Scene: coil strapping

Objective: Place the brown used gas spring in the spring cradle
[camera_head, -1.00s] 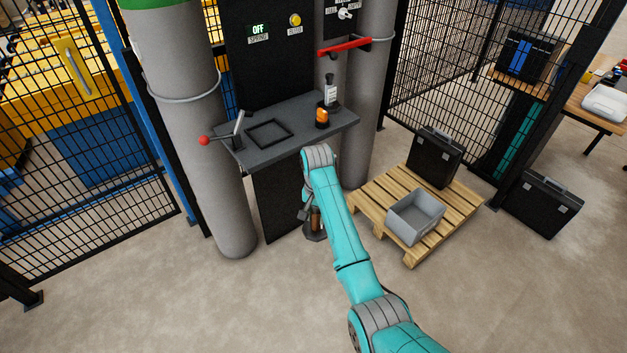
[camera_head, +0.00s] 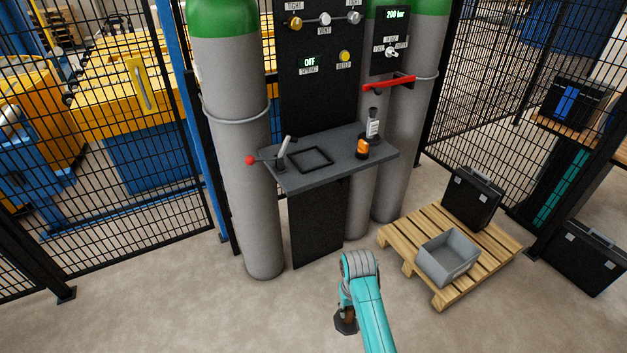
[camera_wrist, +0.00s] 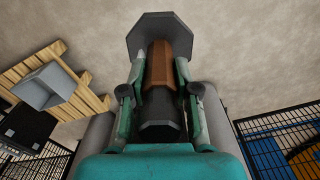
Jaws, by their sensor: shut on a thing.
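My gripper (camera_wrist: 157,84) is shut on the brown used gas spring (camera_wrist: 170,66). Its brown body lies between the two fingers, with a wide dark octagonal flange (camera_wrist: 147,28) at one end and a dark end near the palm. The spring is over open floor, apart from the panel stand. A raised square black frame (camera_head: 325,153) sits on the grey shelf (camera_head: 340,172); I cannot tell whether it is the spring cradle. It looks empty.
A red-knobbed lever (camera_head: 250,160) stands at the shelf's left end. An orange-and-black item (camera_head: 362,149) and a small bottle (camera_head: 373,126) stand at its right. Grey cylinders (camera_head: 240,130) flank the panel. A pallet (camera_head: 405,252) with a grey bin (camera_head: 447,258) is right. Floor left is clear.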

